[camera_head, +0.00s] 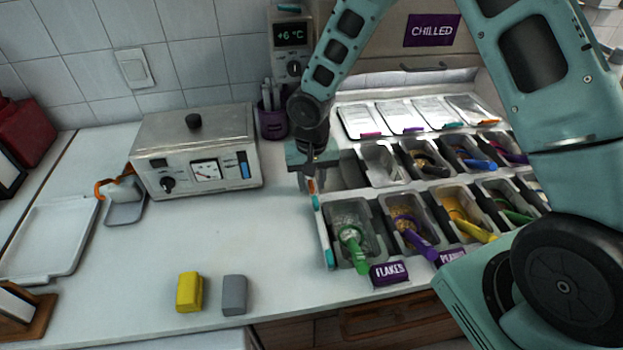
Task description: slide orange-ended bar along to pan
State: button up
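A small orange end (311,186) of a narrow bar shows right under my gripper (310,180), at the left end of the topping rail. The rest of that bar is mostly hidden by the gripper. My gripper points down there; its fingers are small and dark, and I cannot tell if they are closed on the bar. A pale bar with teal ends (323,232) runs along the left side of the front row. The nearest front pan (349,211) holds flakes and a green-handled scoop. A back-row pan (381,164) right of my gripper looks empty.
More pans with coloured scoops fill the rail to the right. Clear lids with coloured tabs (402,116) lie behind them. A metal warmer box (196,150) and purple cup (273,122) stand left of my gripper. Yellow (189,292) and grey (234,295) blocks lie in front; counter between is clear.

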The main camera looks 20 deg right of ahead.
grip_shut()
jog(key=s+d, duration=0.1)
jog(key=d, duration=0.8)
jog(key=s+d+p, duration=0.1)
jog(key=d, duration=0.4)
jog(key=shift+s, duration=0.35)
grip_release()
notch_tip(320, 180, up, 18)
jog(key=shift+f, duration=0.25)
